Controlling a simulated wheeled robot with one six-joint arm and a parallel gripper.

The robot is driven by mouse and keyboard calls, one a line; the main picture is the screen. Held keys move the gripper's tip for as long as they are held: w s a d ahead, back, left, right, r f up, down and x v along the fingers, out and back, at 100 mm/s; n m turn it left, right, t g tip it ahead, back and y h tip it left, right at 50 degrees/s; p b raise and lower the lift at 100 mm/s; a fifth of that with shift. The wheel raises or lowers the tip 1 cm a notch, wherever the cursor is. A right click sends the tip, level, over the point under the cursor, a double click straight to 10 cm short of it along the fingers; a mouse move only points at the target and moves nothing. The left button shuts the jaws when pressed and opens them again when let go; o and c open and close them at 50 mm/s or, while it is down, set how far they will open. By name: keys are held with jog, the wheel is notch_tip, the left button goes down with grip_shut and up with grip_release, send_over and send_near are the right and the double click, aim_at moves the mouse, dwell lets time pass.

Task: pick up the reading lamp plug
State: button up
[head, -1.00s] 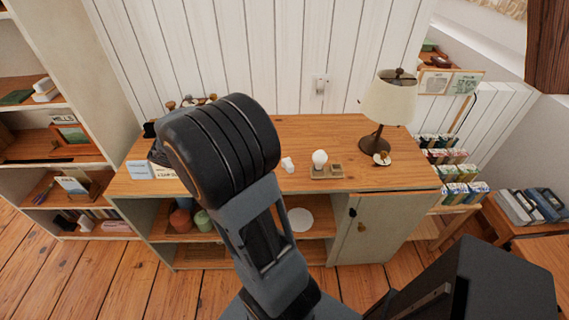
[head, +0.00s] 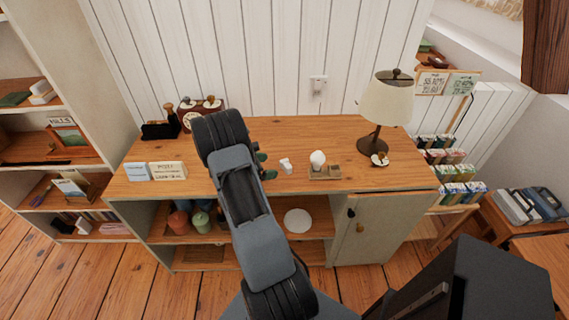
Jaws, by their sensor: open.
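A small white piece that looks like the reading lamp plug (head: 286,165) lies on the wooden cabinet top, left of a small wooden tray. My gripper (head: 267,165) shows only as two dark fingertips past the right side of my arm, spread apart and empty. They are just left of the white piece, and a gap shows between. The rest of my gripper is hidden behind my arm. The reading lamp (head: 386,103), with cream shade and dark base, stands at the cabinet's right. Its cord cannot be made out.
A white bulb (head: 317,158) stands on the wooden tray (head: 325,176). A wall socket (head: 318,86) is behind. Small cards (head: 166,171), a clock (head: 200,113) and a dark holder (head: 161,130) are at left. The cabinet top (head: 345,130) is clear between tray and lamp.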

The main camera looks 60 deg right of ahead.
aim_at(283, 164)
jog(key=shift+p+x, duration=0.55)
jog(key=shift+x, duration=2.75)
jog(key=shift+w, duration=0.1)
jog(key=shift+c, duration=0.2)
jog(key=c, duration=1.1)
jog(key=shift+o, duration=0.2)
